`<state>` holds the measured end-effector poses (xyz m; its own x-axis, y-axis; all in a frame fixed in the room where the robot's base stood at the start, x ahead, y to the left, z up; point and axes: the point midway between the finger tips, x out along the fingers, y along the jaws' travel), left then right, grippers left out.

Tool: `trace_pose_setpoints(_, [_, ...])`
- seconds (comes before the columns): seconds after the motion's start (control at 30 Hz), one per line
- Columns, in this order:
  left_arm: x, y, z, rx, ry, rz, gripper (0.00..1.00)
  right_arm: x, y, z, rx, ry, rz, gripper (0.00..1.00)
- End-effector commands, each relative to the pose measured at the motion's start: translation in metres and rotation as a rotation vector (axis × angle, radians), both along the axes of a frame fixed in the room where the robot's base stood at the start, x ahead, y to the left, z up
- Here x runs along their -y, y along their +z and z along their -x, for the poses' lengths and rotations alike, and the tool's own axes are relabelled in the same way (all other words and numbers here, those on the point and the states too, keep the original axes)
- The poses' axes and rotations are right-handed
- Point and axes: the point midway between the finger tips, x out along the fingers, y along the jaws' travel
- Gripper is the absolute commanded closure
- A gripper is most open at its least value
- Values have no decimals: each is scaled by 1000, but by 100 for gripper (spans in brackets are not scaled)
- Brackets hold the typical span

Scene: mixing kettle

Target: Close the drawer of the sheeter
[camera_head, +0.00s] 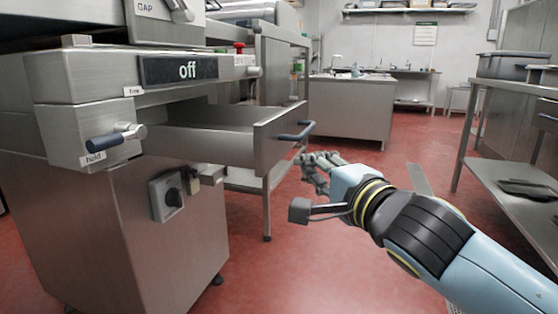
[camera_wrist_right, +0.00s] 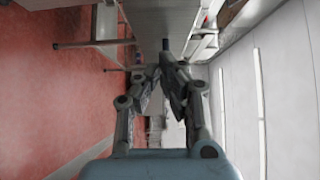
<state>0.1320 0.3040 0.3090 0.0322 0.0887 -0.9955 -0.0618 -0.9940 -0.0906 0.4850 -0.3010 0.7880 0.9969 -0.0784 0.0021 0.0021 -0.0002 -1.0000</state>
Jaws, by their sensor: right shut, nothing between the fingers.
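The sheeter (camera_head: 80,85) is a steel machine at the left of the head view, with a black display reading "off". Its drawer (camera_head: 215,132) is pulled out well to the right, and its front panel (camera_head: 277,140) carries a dark blue handle (camera_head: 297,132). My right gripper (camera_head: 308,172) is just right of the drawer front and slightly below the handle. Its fingers are shut with nothing between them. In the right wrist view the fingertips (camera_wrist_right: 160,68) come together. I cannot tell from the head view whether they touch the drawer. My left gripper is not in view.
A lever labelled "hold" (camera_head: 115,138) and a rotary switch (camera_head: 168,195) are on the sheeter's front. A steel table (camera_head: 350,105) stands behind, and a steel shelf rack (camera_head: 520,180) stands at the right. Red floor (camera_head: 300,260) is open between them.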

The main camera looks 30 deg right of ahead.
Motion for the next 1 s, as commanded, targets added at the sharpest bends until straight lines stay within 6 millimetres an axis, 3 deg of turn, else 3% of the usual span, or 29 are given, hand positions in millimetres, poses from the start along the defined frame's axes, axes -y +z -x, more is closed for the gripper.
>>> trace_pose_setpoints(0.17, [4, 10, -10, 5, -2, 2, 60, 3, -2, -39, 1, -1, -2, 100])
trace_pose_setpoints(0.4, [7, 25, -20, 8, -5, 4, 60, -18, -3, -60, -3, -1, -5, 100])
trace_pose_setpoints(1.0, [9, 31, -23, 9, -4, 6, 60, -24, -1, -69, -2, 0, 0, 100])
